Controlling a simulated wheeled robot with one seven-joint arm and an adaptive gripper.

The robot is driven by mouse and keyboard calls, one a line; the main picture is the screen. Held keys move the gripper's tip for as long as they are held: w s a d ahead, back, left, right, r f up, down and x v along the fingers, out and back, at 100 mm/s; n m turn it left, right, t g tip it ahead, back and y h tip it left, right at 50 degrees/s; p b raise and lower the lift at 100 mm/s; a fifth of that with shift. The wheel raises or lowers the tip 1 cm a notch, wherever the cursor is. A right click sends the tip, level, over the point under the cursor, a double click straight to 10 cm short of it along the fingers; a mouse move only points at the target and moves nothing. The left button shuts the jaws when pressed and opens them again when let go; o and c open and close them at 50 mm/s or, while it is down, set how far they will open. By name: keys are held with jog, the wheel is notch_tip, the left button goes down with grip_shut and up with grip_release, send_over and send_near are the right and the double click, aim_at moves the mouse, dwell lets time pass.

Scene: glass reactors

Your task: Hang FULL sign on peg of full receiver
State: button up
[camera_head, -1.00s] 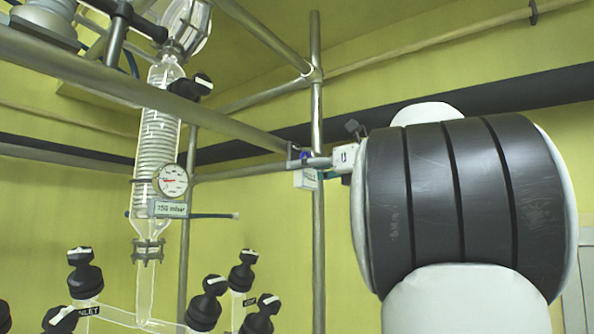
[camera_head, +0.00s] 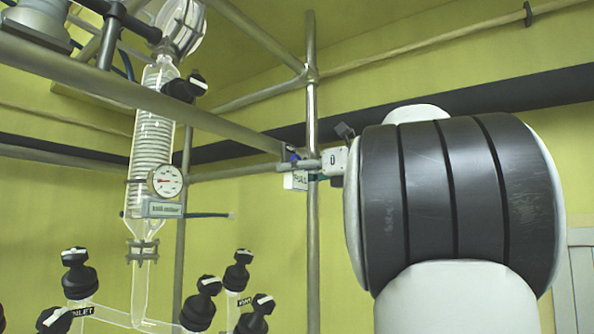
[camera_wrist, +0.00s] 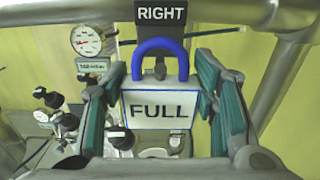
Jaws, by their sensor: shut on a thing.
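The FULL sign (camera_wrist: 158,110) is a white plate with black letters and a blue loop (camera_wrist: 160,46) on top. My gripper (camera_wrist: 162,92) is shut on it, with a finger at each side edge. In the wrist view the loop stands just below a black RIGHT label (camera_wrist: 160,14), and a dark piece (camera_wrist: 159,69) shows inside the loop. I cannot tell whether the loop is around a peg. In the head view the sign (camera_head: 296,181) is small, beside the steel frame, and my gripper (camera_head: 312,168) reaches it from the right. The receivers are not clearly visible.
A steel rail (camera_head: 150,96) and an upright pole (camera_head: 312,120) run close to my gripper. A glass coil column (camera_head: 152,140) with a dial gauge (camera_head: 165,181) stands left. Black-capped glass valves (camera_head: 203,300) are below it. Open space lies between column and pole.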

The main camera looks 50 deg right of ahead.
jog(key=shift+w+f, duration=0.1)
jog(key=shift+f, duration=0.35)
dwell(0.5)
jog(key=o, duration=1.2)
jog(key=shift+c, duration=0.7)
jog(key=shift+s+d+p, duration=0.2)
jog(key=shift+s+p, duration=2.2)
jog(key=shift+s, duration=1.1)
jog(key=shift+s, duration=0.1)
